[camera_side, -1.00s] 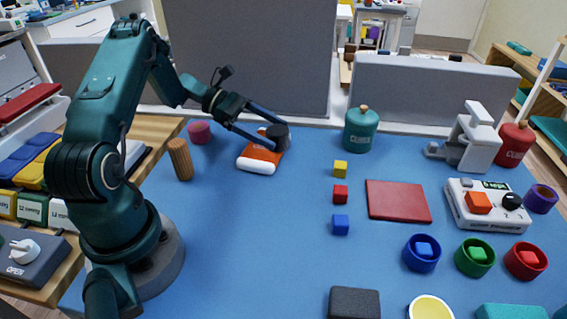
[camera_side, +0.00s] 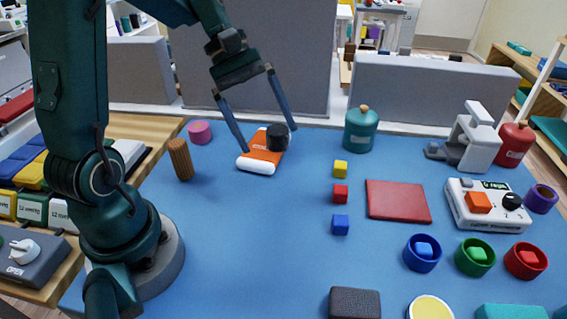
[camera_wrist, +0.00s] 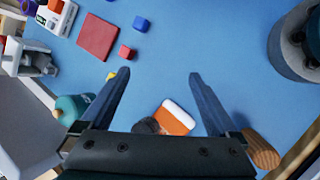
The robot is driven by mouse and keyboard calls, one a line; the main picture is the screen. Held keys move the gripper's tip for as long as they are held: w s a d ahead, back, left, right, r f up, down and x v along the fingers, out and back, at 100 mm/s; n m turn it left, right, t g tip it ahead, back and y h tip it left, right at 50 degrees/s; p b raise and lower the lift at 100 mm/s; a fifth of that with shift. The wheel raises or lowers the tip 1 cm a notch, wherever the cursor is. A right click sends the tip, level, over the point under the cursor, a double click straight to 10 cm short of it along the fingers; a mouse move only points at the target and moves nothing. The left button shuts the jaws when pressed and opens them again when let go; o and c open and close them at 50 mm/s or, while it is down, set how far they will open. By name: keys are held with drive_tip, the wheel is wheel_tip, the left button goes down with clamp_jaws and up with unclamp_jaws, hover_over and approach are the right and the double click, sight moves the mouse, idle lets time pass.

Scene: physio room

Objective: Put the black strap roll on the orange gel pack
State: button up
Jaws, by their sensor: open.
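The black strap roll (camera_side: 277,138) stands on the back right end of the orange gel pack (camera_side: 261,148) in the side view, covering part of it. The pack lies flat on the blue table, its white end facing front left. My gripper (camera_side: 269,139) is open and empty, its fingers spread wide above and around the roll and pack in that view. In the wrist view my gripper (camera_wrist: 158,73) shows both fingers apart. The roll (camera_wrist: 147,126) is partly hidden there by the gripper body, beside the visible part of the pack (camera_wrist: 175,120).
A pink cylinder (camera_side: 200,132) and a ribbed wooden cylinder (camera_side: 180,159) stand left of the pack. A teal jar (camera_side: 361,130) stands to the right, near small yellow (camera_side: 340,169), red (camera_side: 340,194) and blue (camera_side: 340,224) cubes. The table front of the pack is clear.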

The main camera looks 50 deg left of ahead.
drive_tip(key=s+d+r+m+t+y, duration=0.1)
drive_tip(key=s+d+m+t+y, duration=0.1)
drive_tip(key=s+m, duration=0.3)
drive_tip(key=s+d+r+m+t+y, duration=0.1)
drive_tip(key=s+d+m+t+y, duration=0.1)
drive_tip(key=m, duration=0.6)
drive_tip(key=s+d+y, duration=0.1)
drive_tip(key=s+y, duration=0.1)
drive_tip(key=s, duration=0.1)
drive_tip(key=shift+s+r, duration=0.2)
drive_tip(key=shift+r, duration=0.1)
